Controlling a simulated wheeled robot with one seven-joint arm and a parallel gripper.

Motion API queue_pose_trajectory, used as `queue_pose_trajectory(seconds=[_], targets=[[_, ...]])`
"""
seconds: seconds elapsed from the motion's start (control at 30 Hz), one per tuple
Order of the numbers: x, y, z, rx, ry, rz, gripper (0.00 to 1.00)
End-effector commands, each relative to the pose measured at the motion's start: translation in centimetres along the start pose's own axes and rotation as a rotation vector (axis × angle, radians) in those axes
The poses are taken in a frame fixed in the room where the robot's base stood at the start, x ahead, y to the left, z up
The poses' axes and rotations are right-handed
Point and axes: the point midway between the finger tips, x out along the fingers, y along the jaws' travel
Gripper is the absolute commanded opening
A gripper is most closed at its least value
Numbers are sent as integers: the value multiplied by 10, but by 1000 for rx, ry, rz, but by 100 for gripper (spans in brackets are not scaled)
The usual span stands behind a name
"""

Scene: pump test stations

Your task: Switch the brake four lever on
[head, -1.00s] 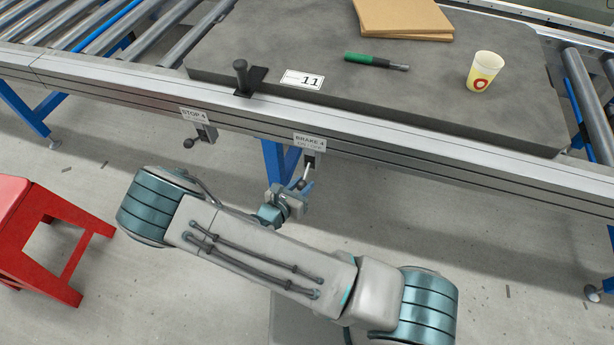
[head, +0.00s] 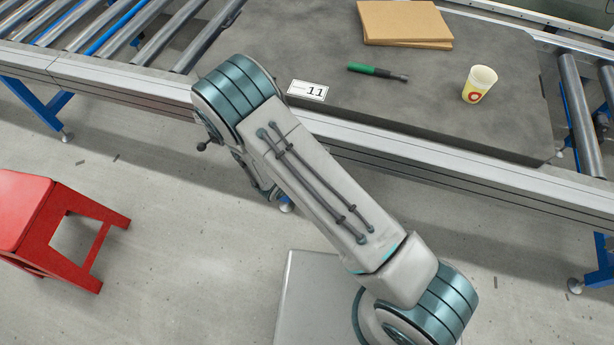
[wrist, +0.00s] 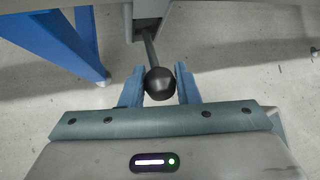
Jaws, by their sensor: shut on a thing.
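In the wrist view, the brake four lever (wrist: 149,45) is a dark rod with a round black knob (wrist: 160,84). It comes out of a grey housing (wrist: 150,14) under the conveyor edge. My gripper (wrist: 159,92) is shut on the lever at its knob, with one blue finger on each side. In the head view my own arm covers the brake four lever, its label and my gripper. Which way the lever is set cannot be read from these views.
The stop four lever's black knob (head: 202,146) shows left of my arm. A dark board (head: 430,110) on the roller conveyor carries a cup (head: 479,84), a green-handled tool (head: 376,71) and cardboard (head: 405,22). A blue leg (wrist: 60,40) stands left of the lever. A red stool (head: 40,225) is at left.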

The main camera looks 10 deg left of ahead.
Motion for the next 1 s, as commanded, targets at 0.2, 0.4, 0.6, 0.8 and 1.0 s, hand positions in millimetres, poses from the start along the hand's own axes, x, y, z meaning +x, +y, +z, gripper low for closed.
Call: queue_pose_trajectory(seconds=[0.2,0.4,0.6,0.8,1.0], targets=[[-2,1,8,5,-10,1,0],[-2,1,9,6,-12,1,0],[-2,1,9,7,-14,1,0],[-2,0,8,6,-11,0,48],[-4,0,7,5,-8,0,48]])
